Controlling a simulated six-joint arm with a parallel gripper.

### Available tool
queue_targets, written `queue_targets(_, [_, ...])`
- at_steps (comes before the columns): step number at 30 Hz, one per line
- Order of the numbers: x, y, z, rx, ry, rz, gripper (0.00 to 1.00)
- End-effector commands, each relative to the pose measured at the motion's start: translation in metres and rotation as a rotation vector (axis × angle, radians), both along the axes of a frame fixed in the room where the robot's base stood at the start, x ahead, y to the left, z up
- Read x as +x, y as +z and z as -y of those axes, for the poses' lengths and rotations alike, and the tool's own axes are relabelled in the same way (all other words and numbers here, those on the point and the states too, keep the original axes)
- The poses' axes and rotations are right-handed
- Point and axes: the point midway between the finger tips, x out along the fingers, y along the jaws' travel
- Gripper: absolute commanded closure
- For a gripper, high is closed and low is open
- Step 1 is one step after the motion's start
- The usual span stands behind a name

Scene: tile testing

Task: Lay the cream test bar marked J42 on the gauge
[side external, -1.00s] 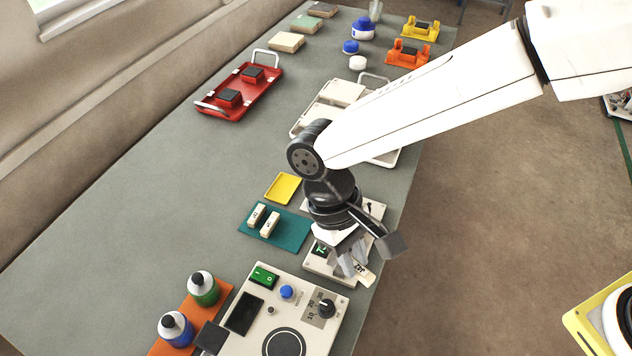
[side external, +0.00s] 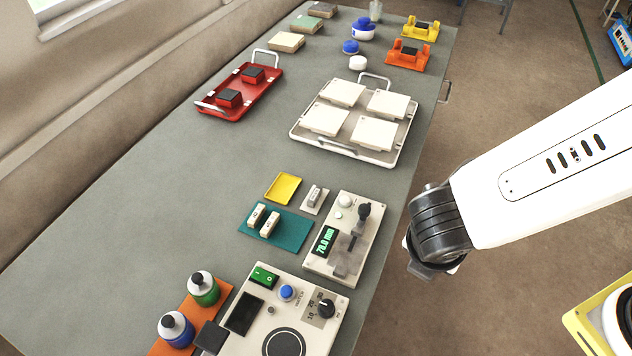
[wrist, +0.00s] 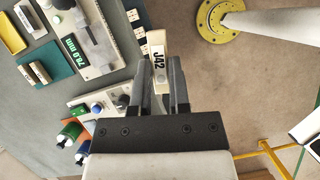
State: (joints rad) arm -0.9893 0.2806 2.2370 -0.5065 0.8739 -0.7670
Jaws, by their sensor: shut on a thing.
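The cream bar marked J42 (wrist: 157,66) is upright in the wrist view, gripped between the two grey fingers of my gripper (wrist: 161,82). Its marking faces the camera. In the side view my wrist is off the table's right side, and the fingers and bar are hidden behind it. The gauge (wrist: 103,58) also shows at upper left in the wrist view, apart from the bar.
Two cream bars lie on a teal mat (side external: 293,236) left of the gauge. A small pale block (side external: 314,199) and a yellow tray (side external: 283,188) sit behind. A control panel (side external: 265,337) and bottles stand in front. A white tray (side external: 300,134) holds tiles farther back.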

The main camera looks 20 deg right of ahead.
Motion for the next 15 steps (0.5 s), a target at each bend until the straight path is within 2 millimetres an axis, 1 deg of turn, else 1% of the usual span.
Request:
queue_targets(3, [-0.0026,0.0017,0.0070,0.001,0.126,0.000,1.00])
queue_targets(6, [-0.0034,0.0023,0.0099,0.001,0.190,0.000,1.00])
queue_targets(9, [-0.0036,0.0026,0.0111,0.000,0.221,0.000,1.00])
queue_targets(15, [-0.0026,0.0021,0.0105,0.001,0.227,-0.001,1.00])
